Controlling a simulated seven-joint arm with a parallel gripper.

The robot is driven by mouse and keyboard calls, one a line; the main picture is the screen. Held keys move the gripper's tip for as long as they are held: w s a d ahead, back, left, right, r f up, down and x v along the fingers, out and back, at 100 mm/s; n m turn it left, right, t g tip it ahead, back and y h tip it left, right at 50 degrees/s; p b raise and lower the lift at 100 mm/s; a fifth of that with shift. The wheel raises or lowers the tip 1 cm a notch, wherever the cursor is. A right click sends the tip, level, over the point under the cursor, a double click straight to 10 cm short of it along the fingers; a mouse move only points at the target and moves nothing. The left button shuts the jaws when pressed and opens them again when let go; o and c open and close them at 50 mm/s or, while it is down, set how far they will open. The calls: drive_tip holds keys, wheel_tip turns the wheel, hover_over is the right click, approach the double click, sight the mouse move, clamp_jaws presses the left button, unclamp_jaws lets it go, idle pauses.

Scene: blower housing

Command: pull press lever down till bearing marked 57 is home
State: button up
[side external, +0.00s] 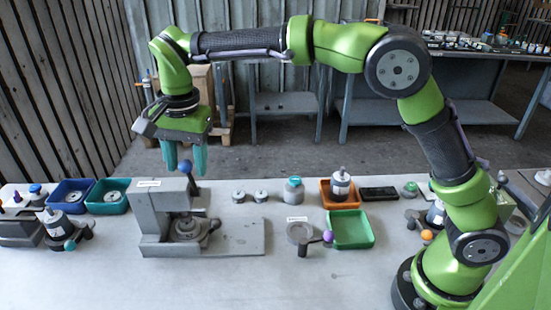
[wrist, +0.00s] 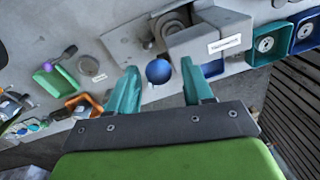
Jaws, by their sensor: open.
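The grey press (side external: 150,212) stands on the table at left centre, and its body also shows in the wrist view (wrist: 208,40). Its lever ends in a blue ball knob (side external: 186,167), raised near the top of the press. My gripper (side external: 185,173) points down at the knob with its teal fingers apart. In the wrist view the blue knob (wrist: 158,71) appears between the two fingertips, with a gap on each side; contact is not visible. A round housing (side external: 187,228) sits under the press head. The bearing marking 57 cannot be read, and its seating depth is hidden.
Right of the press are small round metal parts (side external: 261,196), a teal-capped bottle (side external: 293,190), a fixture with a purple knob (side external: 328,237) and an empty green tray (side external: 350,244). The front table strip is clear.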

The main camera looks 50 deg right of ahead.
wheel_tip(320, 180, up, 13)
drive_tip(key=s+d+f+n+t, duration=0.1)
drive_tip(key=d+f+n, duration=0.2)
drive_tip(key=d+n, duration=0.4)
drive_tip(key=s+d+f+t, duration=0.1)
drive_tip(key=s+d+f, duration=0.2)
drive_tip(key=s, duration=0.3)
drive_tip(key=s+d+f+t+y, duration=0.1)
drive_tip(key=s+d+f+t, duration=0.1)
drive_tip(key=s+d, duration=0.2)
drive_tip(key=s+d+f+t+y, duration=0.1)
drive_tip(key=s+d+f, duration=0.2)
drive_tip(key=s, duration=0.6)
drive_tip(key=shift+d+f+n+t, duration=0.25)
drive_tip(key=shift+f+n+t, duration=0.05)
drive_tip(key=shift+n, duration=0.1)
drive_tip(key=shift+s, duration=0.1)
